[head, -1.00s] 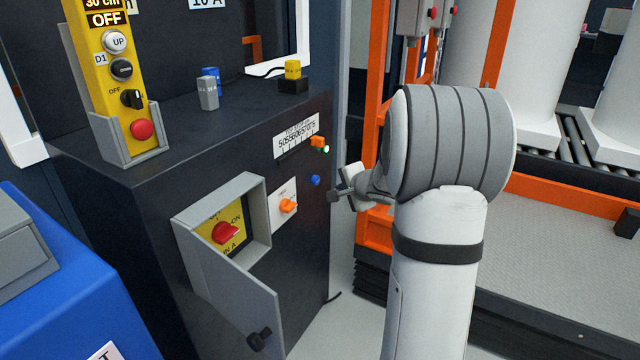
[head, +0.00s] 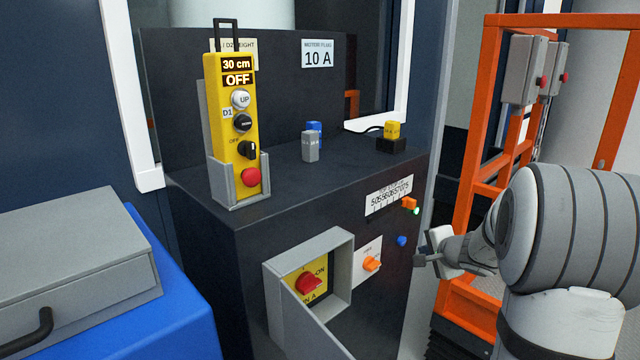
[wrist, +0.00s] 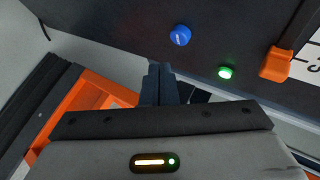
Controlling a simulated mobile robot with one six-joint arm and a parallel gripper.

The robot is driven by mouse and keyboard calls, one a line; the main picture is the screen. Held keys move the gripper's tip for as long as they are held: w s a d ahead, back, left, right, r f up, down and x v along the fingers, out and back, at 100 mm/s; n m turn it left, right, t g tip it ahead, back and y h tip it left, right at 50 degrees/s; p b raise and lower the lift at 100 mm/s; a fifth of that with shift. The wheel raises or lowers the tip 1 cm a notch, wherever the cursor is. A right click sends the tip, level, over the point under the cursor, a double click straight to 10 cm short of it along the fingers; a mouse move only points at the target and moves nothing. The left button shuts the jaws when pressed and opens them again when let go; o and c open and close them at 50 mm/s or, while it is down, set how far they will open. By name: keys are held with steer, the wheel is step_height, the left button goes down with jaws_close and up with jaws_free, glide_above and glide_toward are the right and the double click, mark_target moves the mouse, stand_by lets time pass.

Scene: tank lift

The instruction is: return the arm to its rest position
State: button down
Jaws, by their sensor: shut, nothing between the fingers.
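My gripper (head: 422,259) is in front of the right part of the dark cabinet's front face, below and right of the blue button. In the wrist view its two dark fingers (wrist: 160,72) are together with nothing between them. My white and grey arm fills the right of the head view. The dark cabinet (head: 215,262) has a blue button (head: 402,240), a green light (head: 416,211) and an orange slider (head: 409,203). The blue button (wrist: 180,35) and green light (wrist: 225,72) also show in the wrist view, apart from the fingers.
A small grey box (head: 350,240) with its door open sticks out from the cabinet around a red switch (head: 309,282). A yellow pendant (head: 233,120) reading OFF stands on top. An orange frame (head: 484,120) rises at right, a grey case (head: 70,265) lies at left.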

steer(key=s+a+r+n+g+y+p, duration=0.25)
steer(key=s+a+r+n+p, duration=0.35)
steer(key=a+r+p, duration=0.4)
steer(key=s+a+r+n+g+y+p, duration=0.1)
steer(key=s+a+r+n+g+p, duration=0.2)
steer(key=s+a+r+p, duration=0.8)
steer(key=s+d+r+n+g+h+p, duration=0.3)
steer(key=s+r+n+p, duration=0.3)
steer(key=s+r+p, duration=0.8)
steer(key=shift+s+d+r+h, duration=0.25)
steer(key=shift+s+r+h, duration=0.25)
steer(key=shift+r+h, duration=0.4)
steer(key=shift+a, duration=0.1)
